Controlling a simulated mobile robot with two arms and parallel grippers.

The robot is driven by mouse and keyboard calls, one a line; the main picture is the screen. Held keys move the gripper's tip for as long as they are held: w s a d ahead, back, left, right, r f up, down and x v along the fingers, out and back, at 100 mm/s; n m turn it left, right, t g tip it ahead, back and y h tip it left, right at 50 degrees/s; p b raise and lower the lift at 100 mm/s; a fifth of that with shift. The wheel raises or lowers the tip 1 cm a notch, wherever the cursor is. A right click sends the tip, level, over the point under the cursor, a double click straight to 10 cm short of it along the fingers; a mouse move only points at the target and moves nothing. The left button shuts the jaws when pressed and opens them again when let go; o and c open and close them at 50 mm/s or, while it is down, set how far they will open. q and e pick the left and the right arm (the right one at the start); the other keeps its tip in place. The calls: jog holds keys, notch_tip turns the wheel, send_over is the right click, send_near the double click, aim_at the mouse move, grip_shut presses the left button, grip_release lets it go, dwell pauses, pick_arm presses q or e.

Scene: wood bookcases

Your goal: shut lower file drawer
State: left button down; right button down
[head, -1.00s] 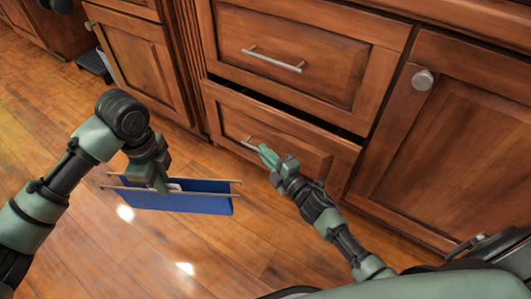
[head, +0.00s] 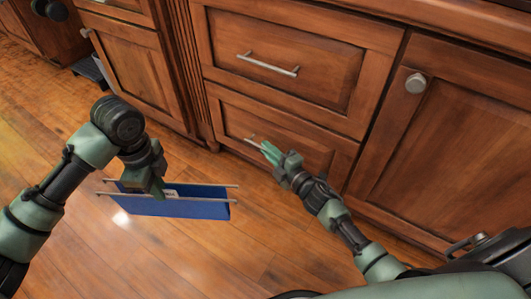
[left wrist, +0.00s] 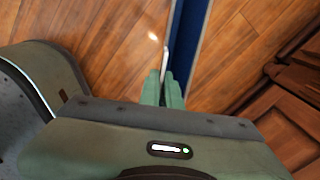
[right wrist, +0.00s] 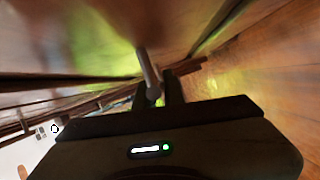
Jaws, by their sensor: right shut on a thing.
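The lower file drawer (head: 232,124) sits below the upper drawer, its front looking flush with the cabinet and no dark gap above it. My right gripper (head: 266,149) is shut on its metal bar handle (head: 252,139). The handle bar (right wrist: 147,72) also runs between the fingers in the right wrist view. My left gripper (head: 157,190) is shut on a blue hanging file (head: 190,208) with metal rails, holding it above the floor. In the left wrist view the blue file (left wrist: 188,35) extends beyond the fingertips (left wrist: 164,88).
The upper drawer (head: 235,35) looks closed, with its own bar handle (head: 267,64). A cabinet door with a round knob (head: 418,83) stands to the right, and another door (head: 125,65) to the left. The wood floor (head: 90,255) in front looks clear.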

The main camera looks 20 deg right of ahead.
jog(key=shift+w+d, duration=0.15)
jog(key=shift+d, duration=0.15)
pick_arm(q)
jog(key=shift+w+f, duration=0.1)
pick_arm(e)
jog(key=c, duration=1.5)
grip_release()
jog(key=shift+a, duration=0.1)
